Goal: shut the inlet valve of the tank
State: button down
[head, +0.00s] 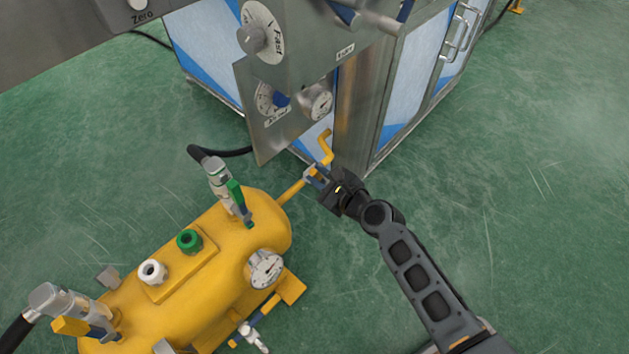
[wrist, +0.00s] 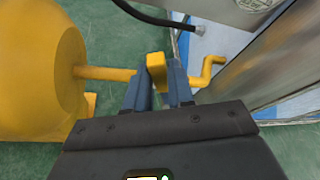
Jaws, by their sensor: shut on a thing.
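The yellow tank (head: 205,255) lies at the lower left; its rounded end (wrist: 40,70) fills the left of the wrist view. A valve with a green lever (head: 236,196) and a black hose stands on its near-machine end. A second valve with a yellow lever (head: 70,326) and hose is at the far left. Which is the inlet cannot be told. My gripper (head: 318,178) is right of the tank, away from both valves. In the wrist view its fingers (wrist: 158,88) are shut on a yellow block (wrist: 156,68) on a yellow rod (wrist: 105,73) from the tank.
A bent yellow piece (head: 326,146) shows past my fingers, close to the steel post (head: 357,100). The machine's dial panel (head: 290,95) overhangs nearby. A gauge (head: 266,269) and a lower valve (head: 250,336) are on the tank's near side. Green floor is clear at right.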

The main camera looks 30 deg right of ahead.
jog(key=shift+w+d+r+m+g+y+p, duration=0.2)
jog(key=shift+d+m+y+p, duration=0.15)
jog(key=shift+d+m+p, duration=0.25)
jog(key=shift+w+d+r+m+g+y+p, duration=0.1)
jog(key=shift+w+d+m+g+y+p, duration=0.1)
jog(key=shift+d+m+y+p, duration=0.3)
jog(key=shift+w+d+r+m+g+y+p, duration=0.15)
jog(key=shift+w+d+m+y+p, duration=0.1)
jog(key=shift+d+m+p, duration=0.45)
jog(key=shift+d, duration=0.2)
jog(key=c, duration=1.1)
grip_release()
jog(key=shift+o, duration=0.2)
jog(key=p+v, duration=0.2)
jog(key=v, duration=0.5)
jog(key=shift+s+p, duration=0.35)
jog(key=shift+s, duration=0.05)
jog(key=shift+d+r, duration=0.1)
